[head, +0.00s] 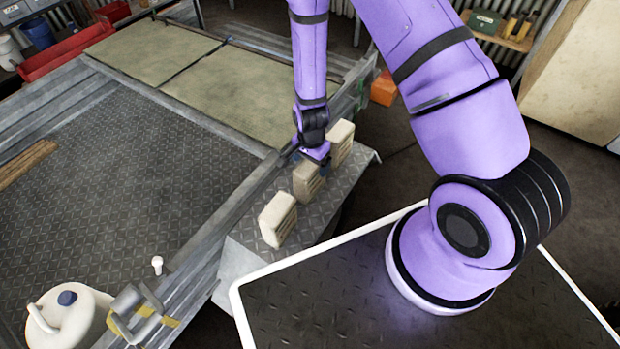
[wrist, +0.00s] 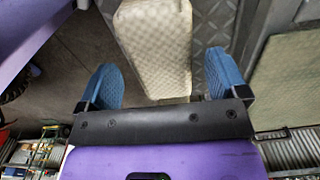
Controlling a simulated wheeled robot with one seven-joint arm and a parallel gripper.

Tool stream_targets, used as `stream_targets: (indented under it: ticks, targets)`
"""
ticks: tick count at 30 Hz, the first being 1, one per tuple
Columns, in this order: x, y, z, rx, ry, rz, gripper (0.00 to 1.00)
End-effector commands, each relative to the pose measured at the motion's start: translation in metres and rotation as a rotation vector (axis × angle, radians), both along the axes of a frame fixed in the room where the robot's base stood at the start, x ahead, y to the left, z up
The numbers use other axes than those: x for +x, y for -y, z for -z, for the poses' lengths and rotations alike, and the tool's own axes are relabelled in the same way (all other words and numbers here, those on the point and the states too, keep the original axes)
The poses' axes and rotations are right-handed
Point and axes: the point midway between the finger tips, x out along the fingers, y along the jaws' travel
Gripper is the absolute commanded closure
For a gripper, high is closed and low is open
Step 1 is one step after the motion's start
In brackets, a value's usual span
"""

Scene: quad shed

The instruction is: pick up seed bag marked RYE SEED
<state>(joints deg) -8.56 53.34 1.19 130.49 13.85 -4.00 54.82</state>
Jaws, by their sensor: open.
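Three pale cloth seed bags stand in a row on the metal ledge (head: 240,258): a near one (head: 277,219), a middle one (head: 308,182) and a far one (head: 341,140). Printed lines show on their sides, but I cannot read which is RYE SEED. My gripper (head: 318,158) points down at the row, close to the middle and far bags. In the wrist view my gripper (wrist: 162,80) is open, its blue fingers apart. One pale bag (wrist: 155,45) lies ahead, its end reaching between the fingers; I cannot tell which bag it is.
A ribbed metal trailer bed (head: 120,180) lies left of the ledge, with a white jug (head: 68,318) at its near corner. An orange box (head: 384,88) sits on the floor behind. Dark floor right of the ledge is clear.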

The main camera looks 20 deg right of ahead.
Motion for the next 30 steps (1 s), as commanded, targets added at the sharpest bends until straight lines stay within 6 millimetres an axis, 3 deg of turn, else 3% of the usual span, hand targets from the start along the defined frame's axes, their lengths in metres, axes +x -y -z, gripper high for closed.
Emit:
stream_targets:
  ticks: [12,21,23,30]
  targets:
    - [0.001,-0.002,0.046,-0.001,-0.003,0.0,0.08]
    - [0.002,-0.002,0.049,-0.001,-0.001,0.0,0.08]
    - [0.002,-0.002,0.049,-0.001,-0.001,0.0,0.18]
    - [0.002,-0.002,0.048,-0.001,-0.001,0.0,0.73]
